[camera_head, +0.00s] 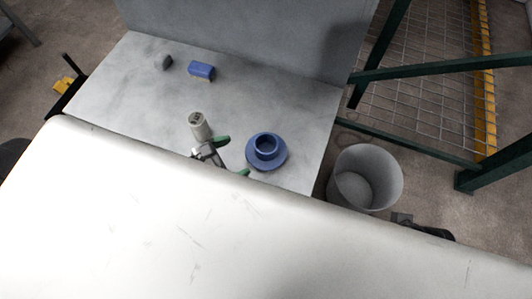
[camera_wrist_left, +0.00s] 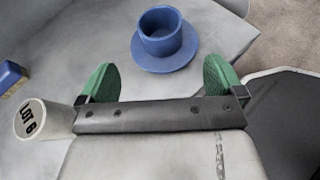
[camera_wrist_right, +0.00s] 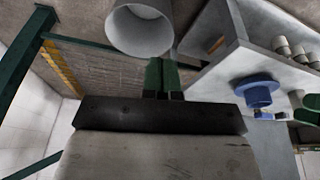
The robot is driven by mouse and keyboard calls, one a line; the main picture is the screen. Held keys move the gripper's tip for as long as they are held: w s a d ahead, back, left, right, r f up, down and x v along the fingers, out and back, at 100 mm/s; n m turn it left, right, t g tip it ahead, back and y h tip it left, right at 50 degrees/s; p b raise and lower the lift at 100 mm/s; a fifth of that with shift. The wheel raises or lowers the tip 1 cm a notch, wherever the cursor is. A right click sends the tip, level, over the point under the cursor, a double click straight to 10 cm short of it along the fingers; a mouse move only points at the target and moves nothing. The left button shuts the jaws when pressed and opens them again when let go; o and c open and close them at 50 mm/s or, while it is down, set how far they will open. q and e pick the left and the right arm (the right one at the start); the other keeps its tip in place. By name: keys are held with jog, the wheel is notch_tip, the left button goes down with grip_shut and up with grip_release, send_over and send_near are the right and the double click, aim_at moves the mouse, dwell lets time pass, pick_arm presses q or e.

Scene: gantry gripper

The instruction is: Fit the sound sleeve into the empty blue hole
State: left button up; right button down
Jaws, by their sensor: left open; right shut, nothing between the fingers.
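A blue flanged socket (camera_head: 279,162) with a raised round collar stands on the grey table, and its hole looks empty. It also shows in the left wrist view (camera_wrist_left: 165,62), ahead of the fingers, and in the right wrist view (camera_wrist_right: 258,98). A pale grey sleeve (camera_head: 199,127) stands just beside my left gripper (camera_head: 232,156). In the left wrist view a pale cylinder marked "LOT B" (camera_wrist_left: 43,120) is left of the fingers. My left gripper is open and empty, its green fingers pointing towards the socket. My right gripper (camera_wrist_right: 162,75) is shut and empty, away from the table.
A blue block (camera_head: 201,70) and a small dark block (camera_head: 163,62) lie at the table's back. A pale bin (camera_head: 365,165) stands on the floor right of the table. The right wrist view shows several pale cylinders (camera_wrist_right: 299,53) on the table. A panel (camera_head: 250,35) rises behind it.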

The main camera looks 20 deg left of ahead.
aim_at(275, 141)
pick_arm(q)
jog(key=shift+w+d+n, duration=0.15)
jog(key=shift+w+n, duration=0.2)
jog(key=shift+n, duration=0.05)
jog(key=x, duration=0.4)
jog(key=shift+r+b, duration=0.1)
jog(key=shift+b, duration=0.3)
jog(key=b+x, duration=0.1)
jog(key=x, duration=0.4)
jog(key=shift+w+d+b, duration=0.2)
jog(key=shift+d+b, duration=0.1)
jog(key=shift+w+d, duration=0.15)
jog(key=shift+w, duration=0.05)
pick_arm(e)
jog(key=shift+s+f, duration=0.1)
jog(key=shift+f, duration=0.15)
pick_arm(q)
jog(key=shift+c, duration=0.3)
jog(key=c, duration=1)
jog(key=shift+c, duration=0.3)
pick_arm(e)
jog(key=shift+r, duration=0.1)
